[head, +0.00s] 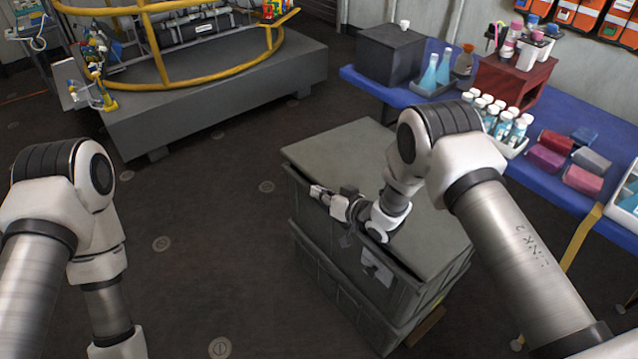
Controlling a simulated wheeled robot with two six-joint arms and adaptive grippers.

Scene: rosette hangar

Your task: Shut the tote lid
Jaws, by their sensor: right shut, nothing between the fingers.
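A grey-green tote (345,262) stands on the floor in the middle right, on top of a similar lower box. Its flat lid (330,152) lies over the top, nearly level. A dark line runs under the lid's near-left edge, and I cannot tell whether the lid is fully down. My right gripper (318,192) is shut and empty at that near-left edge, pointing left. Whether it touches the lid is unclear. My right arm covers part of the lid's right side. My left arm hangs at the far left, away from the tote, with its gripper out of the frame.
A blue table (440,99) with bottles, a dark box (390,54) and coloured packs stands behind and right of the tote. A grey platform (225,95) with a yellow ring frame (222,78) is at the back left. The dark floor left of the tote is clear.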

